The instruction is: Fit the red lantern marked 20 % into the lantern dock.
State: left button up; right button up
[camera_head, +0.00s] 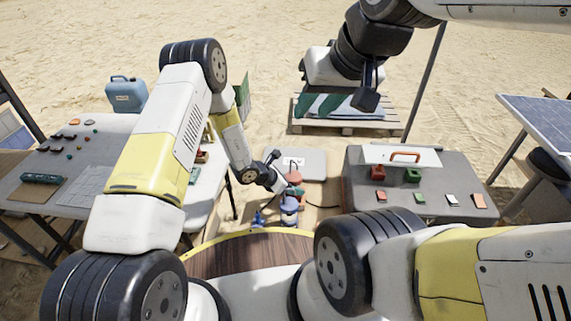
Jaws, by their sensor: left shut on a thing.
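My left gripper (277,182) is low in the middle of the head view, beyond the round wooden top. It is shut on a small reddish thing (294,177), partly hidden and too small for any mark to be read. A red block-like item (377,173) and a green one (413,175) stand on the right table; no 20 % mark is legible on either. I cannot make out which thing is the lantern dock. My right gripper (368,92) hangs high at the upper right, away from the tables, and its jaw opening cannot be judged.
The right table (355,195) also bears a white panel with an orange handle (405,156) and several small cards. The left table (100,205) holds small pieces and a dark green item (42,178). Small blue and white things (289,205) stand close below my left gripper.

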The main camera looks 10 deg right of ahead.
pick_arm(q)
jog(key=shift+f, duration=0.45)
jog(key=o, duration=1.7)
jog(key=shift+v, duration=3.95)
